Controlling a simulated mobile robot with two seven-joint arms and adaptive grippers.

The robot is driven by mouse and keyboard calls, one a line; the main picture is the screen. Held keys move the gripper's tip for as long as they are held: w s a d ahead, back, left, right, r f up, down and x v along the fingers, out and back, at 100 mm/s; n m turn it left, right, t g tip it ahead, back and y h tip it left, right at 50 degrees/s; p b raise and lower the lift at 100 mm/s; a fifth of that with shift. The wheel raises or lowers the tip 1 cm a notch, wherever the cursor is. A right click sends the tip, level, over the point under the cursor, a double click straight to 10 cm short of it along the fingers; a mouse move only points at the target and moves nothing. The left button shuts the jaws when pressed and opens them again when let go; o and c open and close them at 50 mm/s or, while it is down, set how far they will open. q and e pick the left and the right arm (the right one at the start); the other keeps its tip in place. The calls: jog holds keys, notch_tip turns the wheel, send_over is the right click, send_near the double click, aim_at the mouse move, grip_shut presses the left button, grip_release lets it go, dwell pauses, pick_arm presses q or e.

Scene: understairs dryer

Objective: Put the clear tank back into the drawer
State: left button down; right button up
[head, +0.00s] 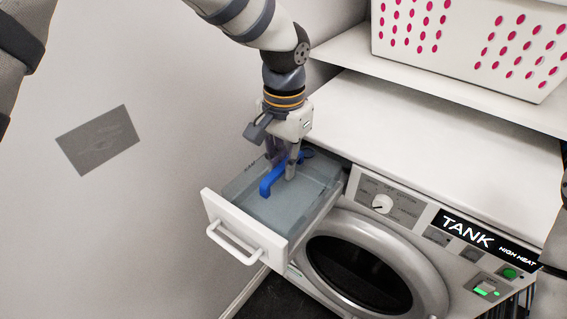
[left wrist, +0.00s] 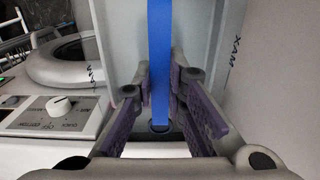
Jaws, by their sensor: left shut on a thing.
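The clear tank (head: 306,194) sits within the pulled-out white drawer (head: 244,230) at the left of the dryer, in the head view. Its blue handle (head: 268,184) stands up across the top. My left gripper (head: 282,172) reaches down from above and is shut on the handle. In the left wrist view the blue handle (left wrist: 160,45) runs between the two purple-padded fingers, and the tank wall with MAX marks (left wrist: 212,55) shows beside it. Whether the tank rests fully on the drawer floor cannot be told. My right gripper is not clearly in view.
The dryer's round door (head: 368,262) and control panel are right of the drawer; its display (head: 482,238) reads TANK. A white shelf and a basket with pink holes (head: 470,35) are above. A wall with a grey vent (head: 98,140) is close on the left.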

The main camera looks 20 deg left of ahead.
aim_at(284, 180)
pick_arm(q)
jog(key=shift+f, duration=2.15)
jog(key=c, duration=1.5)
grip_release()
jog(key=shift+c, duration=0.2)
notch_tip(284, 180, up, 12)
jog(key=shift+r, duration=0.1)
